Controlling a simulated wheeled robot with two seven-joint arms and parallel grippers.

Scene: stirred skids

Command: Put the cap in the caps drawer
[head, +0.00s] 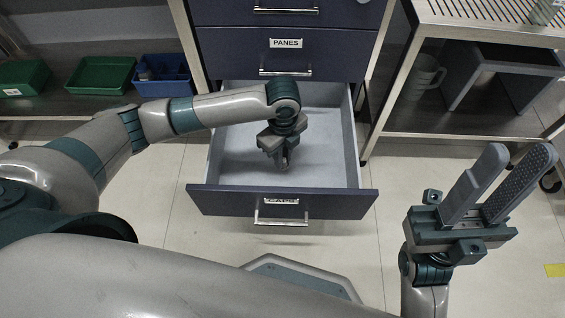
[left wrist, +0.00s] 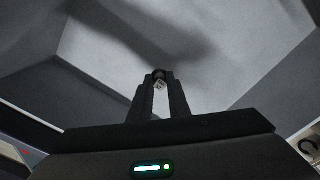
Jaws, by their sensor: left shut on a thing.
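My left gripper (head: 283,164) points down inside the open drawer (head: 215,165), over its pale grey floor. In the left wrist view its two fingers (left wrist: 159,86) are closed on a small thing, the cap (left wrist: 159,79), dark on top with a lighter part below. The cap is mostly hidden by the fingertips, and I cannot tell whether it touches the drawer floor. The drawer's front label (head: 282,201) is too small to read surely. My right gripper (head: 519,155) is open and empty at the right, outside the drawer.
A shut drawer marked PANES (head: 286,43) is directly above the open one. A metal shelf unit (head: 440,150) with a grey mug (head: 422,75) stands right. Green bins (head: 100,75) and a blue bin (head: 165,88) sit left. The open drawer's floor looks otherwise empty.

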